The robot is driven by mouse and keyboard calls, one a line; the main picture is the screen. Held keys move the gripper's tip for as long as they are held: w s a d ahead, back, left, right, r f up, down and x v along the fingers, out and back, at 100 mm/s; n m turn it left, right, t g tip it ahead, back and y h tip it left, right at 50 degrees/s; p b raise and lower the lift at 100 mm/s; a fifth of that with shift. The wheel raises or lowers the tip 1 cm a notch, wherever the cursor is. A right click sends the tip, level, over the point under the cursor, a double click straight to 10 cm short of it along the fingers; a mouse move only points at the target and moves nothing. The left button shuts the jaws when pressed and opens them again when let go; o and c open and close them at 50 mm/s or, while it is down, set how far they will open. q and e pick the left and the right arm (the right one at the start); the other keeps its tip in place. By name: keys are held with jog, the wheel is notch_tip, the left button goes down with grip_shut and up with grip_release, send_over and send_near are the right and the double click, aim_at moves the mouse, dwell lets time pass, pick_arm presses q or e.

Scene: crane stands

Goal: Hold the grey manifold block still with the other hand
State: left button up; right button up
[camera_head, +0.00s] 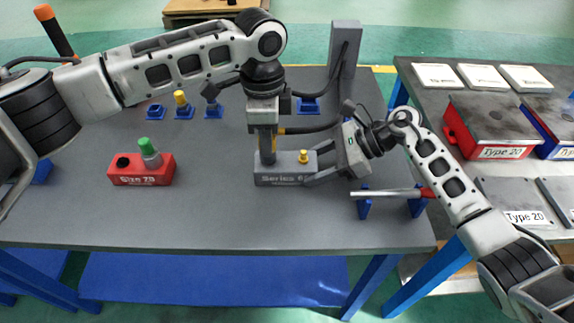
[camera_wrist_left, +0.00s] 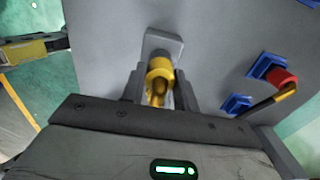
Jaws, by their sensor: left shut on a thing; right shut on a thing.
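My left gripper (camera_head: 266,156) points straight down over the block's left part. In the left wrist view its fingers are shut on a yellow fitting (camera_wrist_left: 159,71) with a brass-coloured part; the grey block (camera_wrist_left: 163,42) shows just beyond. Whether this fitting is seated cannot be told. My right gripper (camera_head: 312,168) comes from the right and is shut on the block's right end.
A metal rod with a red end (camera_head: 387,194) lies across blue supports just right of the block. A red "Size 20" block (camera_head: 140,175) with a green-topped fitting stands left. Blue holders (camera_head: 183,112) and a grey post (camera_head: 344,55) stand behind. The table's front strip is clear.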

pick_arm(q)
jog(key=shift+r, duration=0.2)
jog(key=shift+r, duration=2.35)
pick_arm(e)
jog(key=o, duration=1.3)
jog(key=shift+c, duration=0.2)
